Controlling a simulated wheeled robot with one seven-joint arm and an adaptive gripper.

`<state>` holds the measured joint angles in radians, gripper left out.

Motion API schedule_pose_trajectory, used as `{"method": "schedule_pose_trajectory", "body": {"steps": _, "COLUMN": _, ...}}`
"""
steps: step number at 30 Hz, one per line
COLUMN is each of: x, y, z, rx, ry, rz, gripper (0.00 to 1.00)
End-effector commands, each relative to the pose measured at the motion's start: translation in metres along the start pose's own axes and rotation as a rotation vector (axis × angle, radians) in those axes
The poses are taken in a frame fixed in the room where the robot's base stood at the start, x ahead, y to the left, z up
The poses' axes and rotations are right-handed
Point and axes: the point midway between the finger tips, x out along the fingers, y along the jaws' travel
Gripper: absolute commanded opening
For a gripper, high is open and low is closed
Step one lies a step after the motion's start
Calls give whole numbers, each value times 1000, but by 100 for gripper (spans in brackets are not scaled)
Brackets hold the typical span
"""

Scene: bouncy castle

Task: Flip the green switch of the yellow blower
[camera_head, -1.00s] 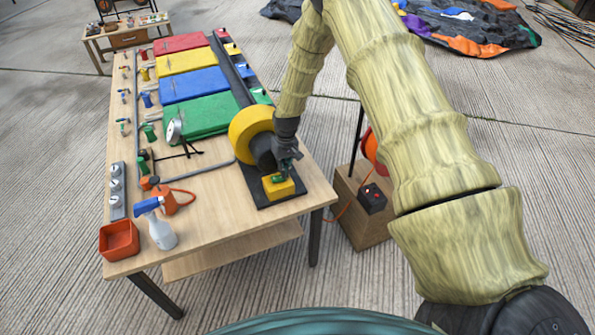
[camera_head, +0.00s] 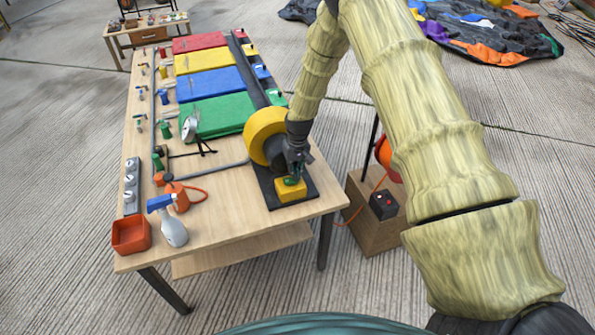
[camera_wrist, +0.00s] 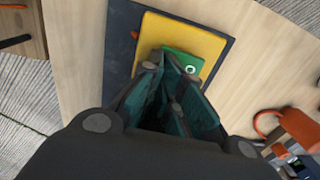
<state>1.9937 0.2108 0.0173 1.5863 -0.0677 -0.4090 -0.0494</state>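The yellow blower (camera_head: 262,130) stands on a black base plate (camera_head: 265,187) at the near right corner of the table. Its yellow switch box (camera_head: 289,193) carries the green switch (camera_head: 293,181). In the wrist view the green switch (camera_wrist: 184,64) lies on the yellow box (camera_wrist: 207,40), just beyond my fingertips. My gripper (camera_head: 296,172) points down at the switch; in the wrist view its fingers (camera_wrist: 172,72) are drawn together with nothing visible between them. The tips cover part of the switch, so I cannot tell whether they touch it.
Coloured panels lie behind the blower. A wooden box (camera_head: 366,228) with a black control unit (camera_head: 383,205) stands right of the table.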

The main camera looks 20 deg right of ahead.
Motion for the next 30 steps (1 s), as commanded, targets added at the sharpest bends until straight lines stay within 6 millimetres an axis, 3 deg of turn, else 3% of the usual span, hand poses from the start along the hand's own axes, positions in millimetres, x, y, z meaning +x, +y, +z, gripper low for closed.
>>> {"method": "schedule_pose_trajectory", "body": {"steps": 5, "x": -4, "y": -5, "z": 3, "rx": -2, "ry": -6, "rz": -5, "gripper": 0}}
{"method": "schedule_pose_trajectory", "body": {"steps": 13, "x": -44, "y": 8, "z": 1, "rx": 4, "ry": 1, "rz": -2, "gripper": 0}}
{"method": "schedule_pose_trajectory", "body": {"steps": 17, "x": -53, "y": 10, "z": 0, "rx": 3, "ry": 3, "rz": -2, "gripper": 0}}
{"method": "schedule_pose_trajectory", "body": {"steps": 30, "x": -111, "y": 16, "z": 0, "rx": 2, "ry": 4, "rz": -1, "gripper": 0}}
